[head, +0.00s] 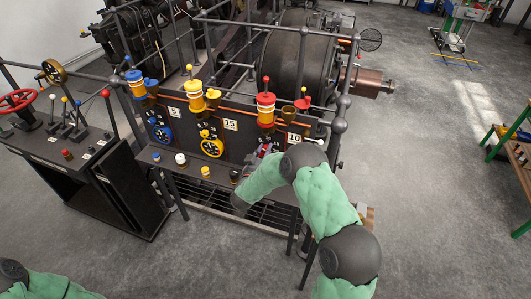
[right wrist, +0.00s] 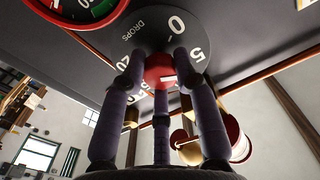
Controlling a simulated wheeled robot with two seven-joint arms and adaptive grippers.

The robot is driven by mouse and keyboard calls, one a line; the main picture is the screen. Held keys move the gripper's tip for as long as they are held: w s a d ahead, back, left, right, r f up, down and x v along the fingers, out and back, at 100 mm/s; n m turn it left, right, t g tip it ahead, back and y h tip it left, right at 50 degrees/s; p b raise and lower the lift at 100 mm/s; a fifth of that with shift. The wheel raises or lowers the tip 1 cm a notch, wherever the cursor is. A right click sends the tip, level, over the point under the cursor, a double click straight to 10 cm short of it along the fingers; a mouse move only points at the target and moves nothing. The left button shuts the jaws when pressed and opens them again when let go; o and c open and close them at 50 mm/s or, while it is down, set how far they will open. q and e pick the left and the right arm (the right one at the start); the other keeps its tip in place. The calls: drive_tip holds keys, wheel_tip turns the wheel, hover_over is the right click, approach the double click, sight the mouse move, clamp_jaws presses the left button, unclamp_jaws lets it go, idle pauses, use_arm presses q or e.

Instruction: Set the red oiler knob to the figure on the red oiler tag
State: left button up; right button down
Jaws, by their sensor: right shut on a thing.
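The red oiler (head: 265,105) stands on the panel's top edge at the right. Its tag (head: 293,137) reads 10. My right gripper (head: 262,153) is at the panel below the red oiler, partly hidden by my own arm. In the right wrist view its fingers close around the red knob (right wrist: 158,72) at the middle of a dark dial (right wrist: 150,38) marked DROPS. The figures 0, 5 and 20 show on the dial; the fingers hide other parts. I cannot tell which figure the knob points to. My left gripper is out of view.
The blue oiler (head: 135,83) and yellow oiler (head: 196,97) stand to the left, with tags reading 5 (head: 174,111) and 15 (head: 230,125). A lever console (head: 85,140) stands left. A rail (head: 340,125) borders the panel.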

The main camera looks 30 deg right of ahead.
drive_tip(key=m+b, duration=0.3)
drive_tip(key=m, duration=0.1)
drive_tip(key=m+b, duration=0.3)
drive_tip(key=b, duration=0.1)
drive_tip(key=m+b, duration=0.4)
drive_tip(key=shift+a+f+m, duration=0.15)
drive_tip(key=shift+f+m, duration=0.15)
drive_tip(key=shift+f, duration=0.05)
idle(0.4)
drive_tip(key=c, duration=1)
unclamp_jaws()
drive_tip(key=shift+o, duration=0.3)
drive_tip(key=shift+w+r, duration=0.1)
drive_tip(key=shift+r, duration=0.15)
